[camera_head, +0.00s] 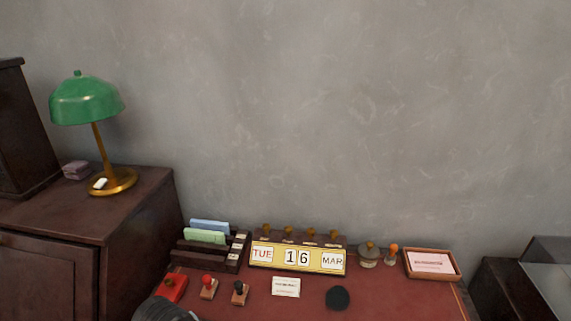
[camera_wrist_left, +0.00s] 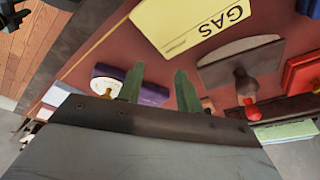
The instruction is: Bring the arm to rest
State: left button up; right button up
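My left gripper (camera_wrist_left: 160,88) shows in the left wrist view as two green fingers set apart, with no object gripped between them. A dark grey rounded part at the bottom left of the head view looks like my left arm; its fingers do not show there. The red-topped desk (camera_head: 390,300) lies below, and its surface also shows beyond the fingers in the wrist view. My right gripper is in neither view.
A yellow GAS card (camera_wrist_left: 190,22), a red-handled stamp (camera_wrist_left: 245,85) and a purple item (camera_wrist_left: 152,95) lie near the left gripper. A calendar (camera_head: 297,257), card rack (camera_head: 212,245), bell (camera_head: 368,254) and tray (camera_head: 431,264) line the desk's back. A green lamp (camera_head: 87,101) stands left.

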pick_arm(q)
jog(key=s+a+n, duration=0.1)
jog(key=s, duration=0.1)
jog(key=s+n, duration=0.2)
jog(key=s, duration=0.1)
jog(key=s+a+n, duration=0.1)
jog(key=s, duration=0.1)
jog(key=shift+s+a+f+n+t, duration=0.15)
jog(key=shift+a+n+t, duration=0.15)
jog(key=shift+t, duration=0.1)
jog(key=s+a+r+n+y, duration=0.2)
jog(key=s+a+n, duration=0.3)
jog(key=s, duration=0.2)
notch_tip(320, 180, down, 26)
jog(key=s, duration=0.2)
jog(key=s+a+f+g, duration=0.1)
jog(key=s+f, duration=0.6)
jog(key=s, duration=0.1)
jog(key=s+a+f+m+g, duration=0.1)
jog(key=s+a+f, duration=0.1)
jog(key=s+f, duration=0.5)
jog(key=shift+s+a, duration=0.3)
jog(key=shift+s, duration=0.3)
